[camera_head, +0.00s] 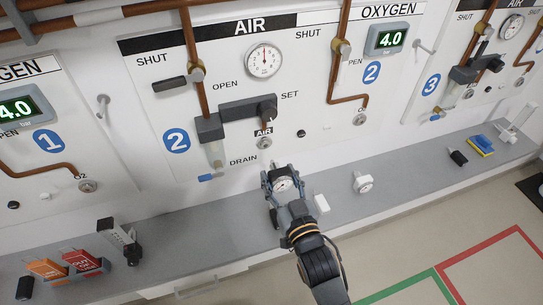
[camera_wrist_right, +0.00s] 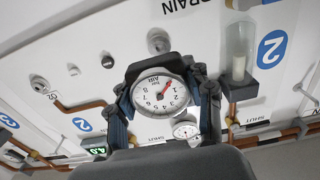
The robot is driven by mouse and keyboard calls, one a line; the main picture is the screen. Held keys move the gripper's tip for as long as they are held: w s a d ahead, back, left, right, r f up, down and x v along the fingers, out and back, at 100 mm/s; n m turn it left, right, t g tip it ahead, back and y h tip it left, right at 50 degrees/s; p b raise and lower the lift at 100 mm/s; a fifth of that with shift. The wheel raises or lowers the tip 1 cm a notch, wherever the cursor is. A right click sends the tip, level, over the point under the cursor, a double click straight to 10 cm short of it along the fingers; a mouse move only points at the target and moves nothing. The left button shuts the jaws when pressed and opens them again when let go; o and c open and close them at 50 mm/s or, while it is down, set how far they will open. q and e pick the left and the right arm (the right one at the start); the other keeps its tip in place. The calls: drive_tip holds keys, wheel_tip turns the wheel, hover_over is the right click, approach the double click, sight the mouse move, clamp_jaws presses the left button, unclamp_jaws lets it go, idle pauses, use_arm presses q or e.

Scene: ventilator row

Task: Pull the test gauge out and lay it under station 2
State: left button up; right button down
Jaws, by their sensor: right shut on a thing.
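The test gauge (camera_head: 283,184) has a round white dial, and its red pointer shows in the right wrist view (camera_wrist_right: 160,95). My right gripper (camera_head: 282,180) is shut on the gauge, with a finger on each side of it. In the head view it is over the grey shelf (camera_head: 225,222), below and slightly right of the station 2 air outlet (camera_head: 264,142). The outlet's face is visible and the gauge appears apart from it. I cannot tell the gauge's exact height above the shelf. The station 2 sign (camera_head: 177,140) is left of the outlet. My left gripper is not in view.
A white block (camera_head: 321,203) lies just right of my right gripper, and a white round fitting (camera_head: 362,184) is farther right. Orange (camera_head: 47,268) and red (camera_head: 82,260) items lie at the left. The drain bowl (camera_head: 214,155) hangs above the shelf.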

sight(283, 187)
drive_tip(key=shift+p+v, duration=0.5)
drive_tip(key=shift+v, duration=1)
